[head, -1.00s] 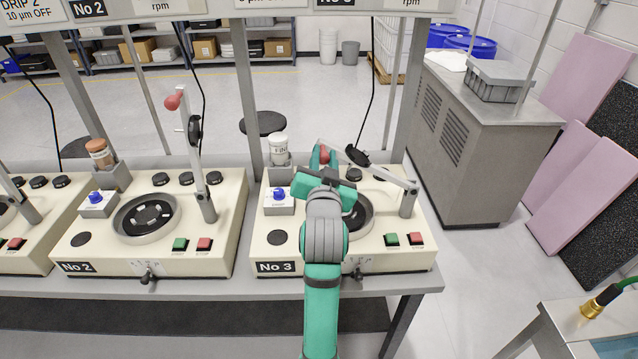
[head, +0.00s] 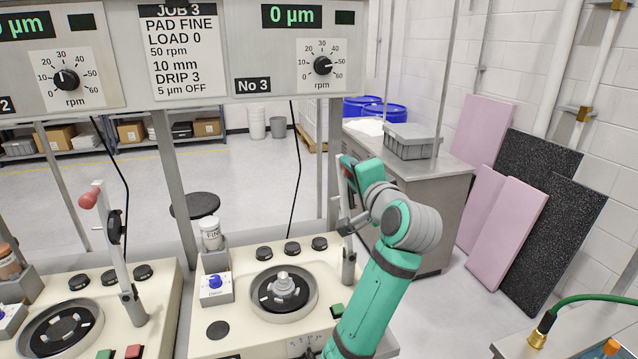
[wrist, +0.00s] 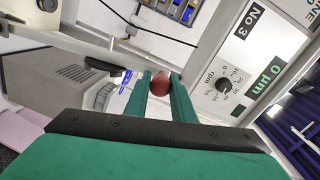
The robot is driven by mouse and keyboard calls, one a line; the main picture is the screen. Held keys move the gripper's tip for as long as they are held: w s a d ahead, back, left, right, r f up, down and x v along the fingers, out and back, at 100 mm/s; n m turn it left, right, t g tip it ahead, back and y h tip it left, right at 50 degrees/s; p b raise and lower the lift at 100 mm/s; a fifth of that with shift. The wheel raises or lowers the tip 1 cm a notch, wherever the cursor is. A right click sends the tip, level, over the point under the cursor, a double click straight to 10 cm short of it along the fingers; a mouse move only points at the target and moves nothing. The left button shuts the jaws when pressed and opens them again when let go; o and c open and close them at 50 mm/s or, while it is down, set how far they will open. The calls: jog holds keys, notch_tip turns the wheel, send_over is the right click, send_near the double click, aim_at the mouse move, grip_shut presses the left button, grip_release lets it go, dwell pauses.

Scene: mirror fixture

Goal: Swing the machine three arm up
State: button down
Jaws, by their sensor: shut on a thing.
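Machine three (head: 235,315) is the cream unit under the No 3 panel (head: 300,50). Its grey arm (head: 347,225) stands nearly upright from the pivot at the right of the deck. My gripper (head: 349,163) is at the arm's top end, its fingers partly hidden in the head view. In the wrist view, my gripper (wrist: 161,88) is shut on the arm's red ball knob (wrist: 161,82), one green finger on each side.
Machine two (head: 80,285) stands to the left, its arm (head: 118,245) up with a red knob (head: 89,200). A rack post (head: 335,160) rises close behind my gripper. A white jar (head: 210,235) stands behind the deck. A grey cabinet (head: 445,215) is to the right.

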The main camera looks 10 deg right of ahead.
jog(key=d+m, duration=0.2)
jog(key=d, duration=0.5)
jog(key=shift+w+r+m, duration=0.15)
jog(key=shift+w+m, duration=0.15)
jog(key=c, duration=1.5)
grip_release()
jog(key=s, duration=0.7)
jog(key=s+d, duration=0.1)
jog(key=s, duration=0.2)
jog(key=shift+s+r, duration=0.2)
jog(key=shift+s, duration=0.15)
